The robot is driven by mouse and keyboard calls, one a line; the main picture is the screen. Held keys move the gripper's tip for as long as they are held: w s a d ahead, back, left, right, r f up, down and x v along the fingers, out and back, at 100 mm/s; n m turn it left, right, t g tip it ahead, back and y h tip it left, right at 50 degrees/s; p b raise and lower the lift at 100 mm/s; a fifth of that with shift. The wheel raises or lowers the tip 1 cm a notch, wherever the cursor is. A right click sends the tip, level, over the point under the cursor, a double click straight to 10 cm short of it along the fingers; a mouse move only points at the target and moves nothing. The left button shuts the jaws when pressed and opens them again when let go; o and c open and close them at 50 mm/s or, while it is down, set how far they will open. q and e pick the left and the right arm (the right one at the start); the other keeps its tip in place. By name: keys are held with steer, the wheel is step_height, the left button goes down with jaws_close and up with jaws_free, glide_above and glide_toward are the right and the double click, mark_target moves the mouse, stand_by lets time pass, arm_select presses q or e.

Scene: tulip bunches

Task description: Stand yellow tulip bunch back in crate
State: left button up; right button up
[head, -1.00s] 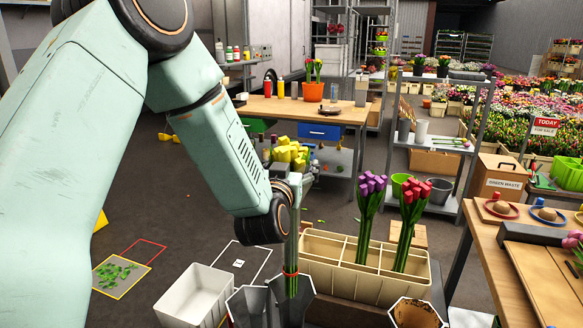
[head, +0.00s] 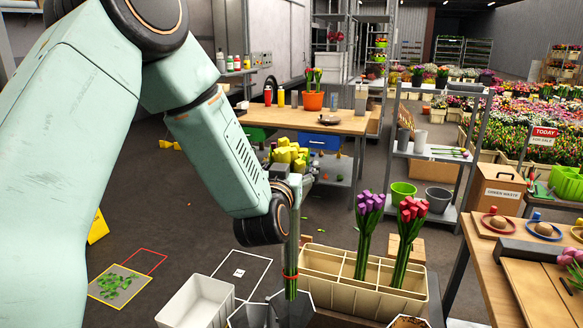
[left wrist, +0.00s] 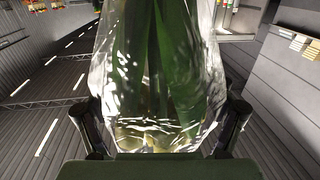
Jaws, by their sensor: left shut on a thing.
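The yellow tulip bunch has yellow heads (head: 290,156) at the top and green stems with a red band below. My left gripper (head: 299,184) is shut on it under the heads and holds it upright. In the left wrist view the green stems in clear wrap (left wrist: 158,75) fill the space between the fingers. The cream crate (head: 335,288) has several compartments. The bunch's lower end hangs at the crate's left end; I cannot tell its height or depth there. A purple bunch (head: 369,232) and a pink-red bunch (head: 407,245) stand in the crate. My right gripper is not in view.
A white bin (head: 197,302) stands left of the crate. A workbench (head: 300,121) with a potted plant (head: 313,100) and a shelf rack (head: 430,155) stand behind.

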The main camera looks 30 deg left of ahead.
arm_select(q)
steer(key=a+p+v, duration=0.1)
steer(key=p+v, duration=0.8)
steer(key=v, duration=0.5)
steer(key=shift+s+a+p, duration=0.25)
steer(key=shift+a+p, duration=0.05)
steer(key=shift+a, duration=0.05)
stand_by(0.8)
stand_by(0.4)
